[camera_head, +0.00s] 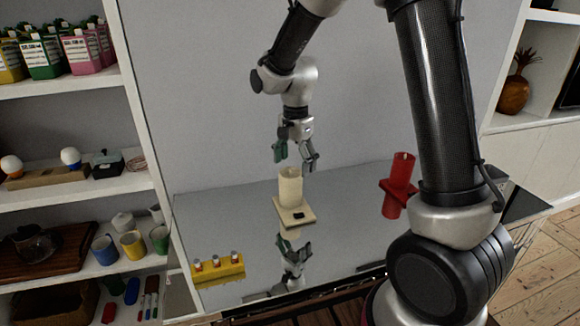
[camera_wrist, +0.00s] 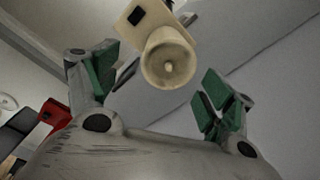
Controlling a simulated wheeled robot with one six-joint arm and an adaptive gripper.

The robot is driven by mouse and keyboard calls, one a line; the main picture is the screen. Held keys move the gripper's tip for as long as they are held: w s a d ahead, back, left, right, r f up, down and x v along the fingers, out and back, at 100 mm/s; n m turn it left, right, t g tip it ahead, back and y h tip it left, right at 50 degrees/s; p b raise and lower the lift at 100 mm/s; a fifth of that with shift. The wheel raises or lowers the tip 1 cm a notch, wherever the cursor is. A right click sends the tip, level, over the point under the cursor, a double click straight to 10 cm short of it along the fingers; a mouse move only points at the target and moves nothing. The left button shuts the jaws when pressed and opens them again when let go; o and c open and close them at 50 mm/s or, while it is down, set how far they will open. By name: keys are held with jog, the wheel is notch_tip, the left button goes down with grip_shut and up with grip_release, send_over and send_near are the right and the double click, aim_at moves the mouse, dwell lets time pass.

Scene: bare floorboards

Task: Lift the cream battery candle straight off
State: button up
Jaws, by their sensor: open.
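The cream battery candle (camera_head: 290,187) stands upright on a cream square base (camera_head: 296,216) with a small black patch, on a glossy grey surface. My gripper (camera_head: 296,159) is open above the candle, its fingers apart and clear of it. In the wrist view the candle (camera_wrist: 168,60) shows its hollow top end, with the base (camera_wrist: 132,18) behind it. There the green-padded fingers of my gripper (camera_wrist: 160,88) stand to either side, with nothing between their tips touching the candle.
A red candle-like object with a cross plate (camera_head: 398,187) stands to the right. A yellow block with several small pegs (camera_head: 218,268) lies at the front left. White shelves with cups and cartons (camera_head: 70,187) stand at the left.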

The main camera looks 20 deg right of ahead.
aim_at(290, 182)
jog(key=shift+w+a+f+m, duration=0.2)
jog(key=shift+a+f, duration=0.1)
jog(key=shift+f, duration=0.2)
jog(key=shift+w+a+f+m, duration=0.15)
jog(key=shift+a+f, duration=0.1)
jog(key=shift+f, duration=4)
jog(key=c, duration=0.9)
jog(key=shift+r, duration=0.2)
jog(key=shift+r, duration=0.85)
jog(key=shift+r, duration=0.1)
jog(key=shift+r, duration=2.65)
